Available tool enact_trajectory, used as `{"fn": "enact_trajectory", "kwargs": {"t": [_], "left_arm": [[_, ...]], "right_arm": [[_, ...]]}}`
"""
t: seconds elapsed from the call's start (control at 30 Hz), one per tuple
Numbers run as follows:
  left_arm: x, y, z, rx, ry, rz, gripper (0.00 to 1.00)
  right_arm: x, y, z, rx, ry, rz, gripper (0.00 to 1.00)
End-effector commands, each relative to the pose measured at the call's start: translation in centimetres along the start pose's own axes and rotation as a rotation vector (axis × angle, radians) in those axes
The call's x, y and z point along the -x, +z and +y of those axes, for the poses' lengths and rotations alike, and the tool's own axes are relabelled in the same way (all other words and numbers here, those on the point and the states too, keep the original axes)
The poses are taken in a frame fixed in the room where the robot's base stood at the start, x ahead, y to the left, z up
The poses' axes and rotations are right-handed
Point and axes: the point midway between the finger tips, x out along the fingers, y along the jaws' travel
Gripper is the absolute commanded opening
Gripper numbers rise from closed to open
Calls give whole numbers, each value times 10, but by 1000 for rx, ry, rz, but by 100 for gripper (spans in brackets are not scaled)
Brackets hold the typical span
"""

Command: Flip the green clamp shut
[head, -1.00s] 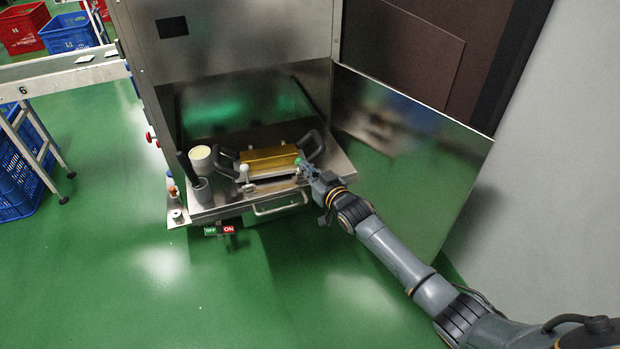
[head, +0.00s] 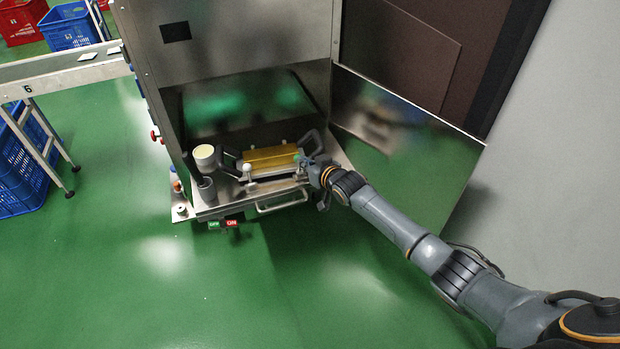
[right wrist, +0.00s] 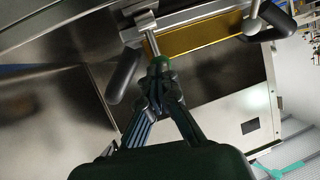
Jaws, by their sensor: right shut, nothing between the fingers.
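The green clamp's small green knob (head: 297,158) shows at the right end of the gold block (head: 270,158) in the open machine. In the right wrist view the knob (right wrist: 160,61) sits at the end of a metal rod, beside the gold block (right wrist: 200,35). My right gripper (head: 306,162) is at the knob, and its fingers partly cover the clamp. In the right wrist view its closed fingertips (right wrist: 158,76) overlap the knob's near side, with nothing held between them. I cannot tell whether they touch it. My left gripper is out of view.
A second clamp with a white knob (head: 246,168) stands at the block's left. Black handles (head: 310,140) flank the block. A white cup (head: 203,157) stands further left. A front handle (head: 281,203) sticks out below.

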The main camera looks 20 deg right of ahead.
Motion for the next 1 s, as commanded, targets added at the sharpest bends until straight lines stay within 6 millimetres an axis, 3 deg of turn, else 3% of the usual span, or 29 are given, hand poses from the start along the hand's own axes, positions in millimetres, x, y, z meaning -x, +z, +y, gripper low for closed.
{"fn": "enact_trajectory", "kwargs": {"t": [0.2, 0.4, 1.0], "left_arm": [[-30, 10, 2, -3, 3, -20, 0], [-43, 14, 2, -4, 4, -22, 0], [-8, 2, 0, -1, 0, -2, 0]], "right_arm": [[-5, -8, 2, -16, 1, -92, 0], [-12, -13, 3, -38, 1, -198, 0], [-29, -18, 6, -41, 0, -206, 0]]}}
